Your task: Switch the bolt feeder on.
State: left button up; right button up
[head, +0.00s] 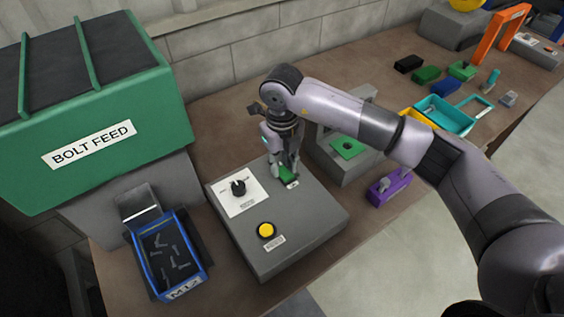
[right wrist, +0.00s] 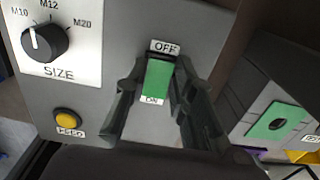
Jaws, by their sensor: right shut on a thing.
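The bolt feeder's grey control box (head: 300,232) stands on the bench. Its green switch (head: 288,174) is near the far right corner and also shows in the right wrist view (right wrist: 157,80), between an OFF label (right wrist: 165,47) and a partly covered ON label (right wrist: 152,100). The green piece reaches down toward ON; I cannot tell its exact setting. My right gripper (head: 284,172) is shut on the switch, a finger on each side. The green feeder (head: 120,105) labelled BOLT FEED stands at the left. My left gripper is not in view.
A size knob (head: 238,187) and a yellow FEED button (head: 266,230) sit on the box. A blue M12 bin (head: 201,262) with several bolts stands under the chute. A purple block (head: 380,190) and a grey fixture (head: 342,165) are to the right.

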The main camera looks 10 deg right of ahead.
grip_shut()
jog(key=t+b, duration=0.1)
jog(key=b, duration=0.1)
jog(key=t+b, duration=0.1)
jog(key=b, duration=0.1)
jog(key=shift+s+d+f+y+b, duration=0.15)
jog(key=shift+s+f+y+b, duration=0.1)
jog(key=shift+y+b, duration=0.15)
jog(key=shift+s+r+t+b, duration=0.1)
jog(key=shift+r+t+b, duration=0.2)
jog(key=shift+t, duration=0.1)
jog(key=shift+r, duration=0.1)
jog(key=o, duration=0.7)
grip_release()
jog(key=v, duration=1.2)
jog(key=shift+d, duration=0.15)
